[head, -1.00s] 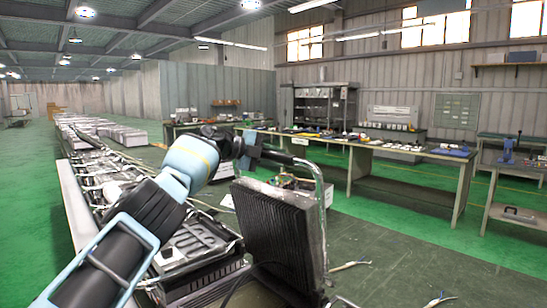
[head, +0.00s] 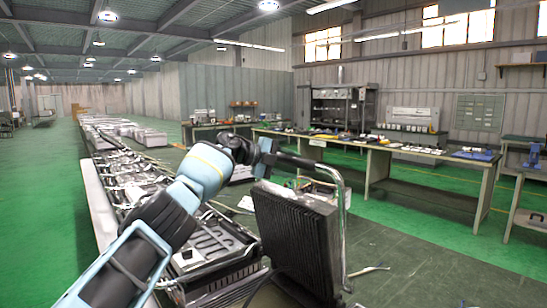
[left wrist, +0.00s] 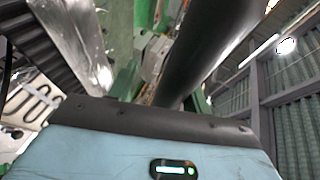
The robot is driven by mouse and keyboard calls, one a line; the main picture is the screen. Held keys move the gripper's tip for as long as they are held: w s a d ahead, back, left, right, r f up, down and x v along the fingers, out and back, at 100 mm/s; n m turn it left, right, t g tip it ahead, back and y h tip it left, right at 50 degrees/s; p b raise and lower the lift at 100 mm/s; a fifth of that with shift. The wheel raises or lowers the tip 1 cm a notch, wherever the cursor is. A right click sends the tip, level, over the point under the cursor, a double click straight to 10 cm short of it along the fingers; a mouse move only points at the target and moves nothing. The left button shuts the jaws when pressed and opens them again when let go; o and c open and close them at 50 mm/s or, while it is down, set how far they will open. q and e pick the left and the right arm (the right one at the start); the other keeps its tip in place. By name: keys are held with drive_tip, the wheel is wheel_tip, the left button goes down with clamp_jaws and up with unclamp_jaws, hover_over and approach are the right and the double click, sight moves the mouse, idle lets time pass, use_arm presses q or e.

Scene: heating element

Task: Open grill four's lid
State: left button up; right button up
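A grill lid with a black ribbed face (head: 292,238) stands raised, close to upright, at the lower middle of the head view. Its curved metal handle tube (head: 343,205) runs along the top and down the right side. My left gripper (head: 266,150) is at the handle's far upper end. The fingers are small and partly hidden, so their grip is unclear. In the left wrist view, a thick dark tube (left wrist: 208,50) passes close in front of my wrist, with dark ribs at the left. The open grill base (head: 215,245) with a heating element lies left of the lid. My right gripper is out of view.
A row of grills (head: 125,180) runs back along the left. A long workbench (head: 400,156) with tools stands behind the lid. Loose wires (head: 368,271) show by the lid's right side. Green floor (head: 405,205) is open between lid and bench.

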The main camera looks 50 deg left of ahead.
use_arm(q)
drive_tip(key=v, duration=0.6)
drive_tip(key=shift+d+r+p, duration=0.1)
drive_tip(key=shift+d+p, duration=0.05)
drive_tip(key=shift+p, duration=0.2)
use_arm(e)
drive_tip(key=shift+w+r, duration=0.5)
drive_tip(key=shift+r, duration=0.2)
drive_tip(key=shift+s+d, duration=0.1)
